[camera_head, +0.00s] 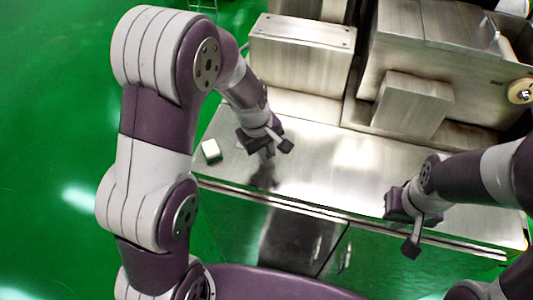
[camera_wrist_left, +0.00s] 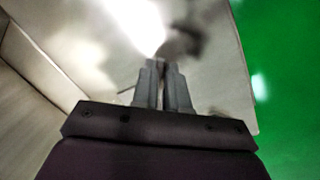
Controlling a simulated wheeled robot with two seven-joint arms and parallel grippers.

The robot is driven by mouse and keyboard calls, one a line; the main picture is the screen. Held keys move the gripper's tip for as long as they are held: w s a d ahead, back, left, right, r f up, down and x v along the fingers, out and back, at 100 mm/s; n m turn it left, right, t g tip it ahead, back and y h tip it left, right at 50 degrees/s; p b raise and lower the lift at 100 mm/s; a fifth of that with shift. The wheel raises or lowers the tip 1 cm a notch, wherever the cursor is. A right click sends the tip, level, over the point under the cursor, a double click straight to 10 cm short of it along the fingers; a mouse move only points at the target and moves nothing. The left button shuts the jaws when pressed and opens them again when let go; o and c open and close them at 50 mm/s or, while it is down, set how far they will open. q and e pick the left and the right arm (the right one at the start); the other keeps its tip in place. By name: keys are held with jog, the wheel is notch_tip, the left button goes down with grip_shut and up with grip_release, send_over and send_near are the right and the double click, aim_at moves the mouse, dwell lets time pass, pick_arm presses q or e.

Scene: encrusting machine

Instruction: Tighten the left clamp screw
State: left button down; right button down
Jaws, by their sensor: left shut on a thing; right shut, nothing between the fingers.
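My left gripper (camera_head: 267,152) points down over the metal table top, in front of the box-shaped housing. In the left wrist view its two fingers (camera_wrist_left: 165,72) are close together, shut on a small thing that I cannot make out. A short thin rod (camera_wrist_left: 125,90) shows just left of the fingers; I cannot tell whether it is held. No clamp screw can be clearly identified in either view. My right gripper (camera_head: 403,213) is shut and empty above the front edge of the table at the right.
The metal table top (camera_head: 335,180) is mostly bare between the grippers. A small white block (camera_head: 210,150) lies near its left edge. A steel housing (camera_head: 303,45) and a protruding steel box (camera_head: 412,105) stand behind. Green floor (camera_head: 50,150) lies left.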

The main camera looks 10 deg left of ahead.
pick_arm(q)
jog(key=shift+w+m, duration=0.15)
jog(key=shift+m, duration=0.45)
jog(key=shift+r+m, duration=0.1)
jog(key=shift+m, duration=0.3)
pick_arm(e)
jog(key=shift+f, duration=0.55)
pick_arm(q)
jog(key=c, duration=1.3)
grip_release()
jog(key=shift+o, duration=0.2)
